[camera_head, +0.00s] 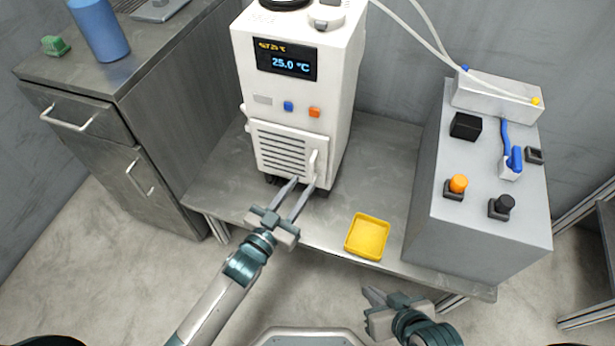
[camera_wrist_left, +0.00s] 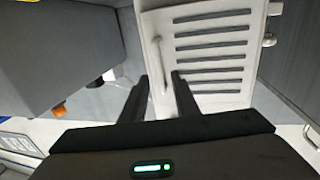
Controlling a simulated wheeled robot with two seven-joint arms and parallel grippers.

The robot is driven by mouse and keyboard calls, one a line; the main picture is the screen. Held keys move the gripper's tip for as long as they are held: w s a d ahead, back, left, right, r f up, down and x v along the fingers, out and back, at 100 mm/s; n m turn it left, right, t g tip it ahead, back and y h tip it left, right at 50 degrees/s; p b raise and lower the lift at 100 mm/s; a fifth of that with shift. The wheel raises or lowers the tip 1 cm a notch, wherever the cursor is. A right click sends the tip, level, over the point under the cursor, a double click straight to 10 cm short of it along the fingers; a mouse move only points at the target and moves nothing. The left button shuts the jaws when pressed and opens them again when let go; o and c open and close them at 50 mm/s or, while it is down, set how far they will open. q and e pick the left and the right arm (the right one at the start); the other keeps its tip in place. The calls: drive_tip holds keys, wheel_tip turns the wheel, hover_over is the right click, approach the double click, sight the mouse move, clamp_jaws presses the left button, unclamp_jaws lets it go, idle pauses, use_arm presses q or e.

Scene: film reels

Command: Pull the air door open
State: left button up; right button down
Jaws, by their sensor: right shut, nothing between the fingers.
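The air door (camera_head: 280,150) is a white slatted panel low on the front of the white machine (camera_head: 262,95); it looks closed. Its slats also show in the left wrist view (camera_wrist_left: 212,59). A slim white upright handle (camera_head: 313,163) is at the door's right side, and shows in the left wrist view (camera_wrist_left: 158,62). My left gripper (camera_head: 303,181) is open just in front of the handle. In the left wrist view its two fingers (camera_wrist_left: 160,80) lie on either side of the handle; contact is not clear. My right gripper (camera_head: 371,292) is shut and empty, low in front of the table.
A yellow tray (camera_head: 367,238) is near the table's front edge. A grey control box (camera_head: 480,215) with knobs stands at the right. A drawer cabinet (camera_head: 85,130) with a blue cylinder (camera_head: 98,30) is at the left. Bare table lies between machine and box.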

sight(311, 173)
use_arm(q)
drive_tip(key=shift+x, duration=2.25)
clamp_jaws()
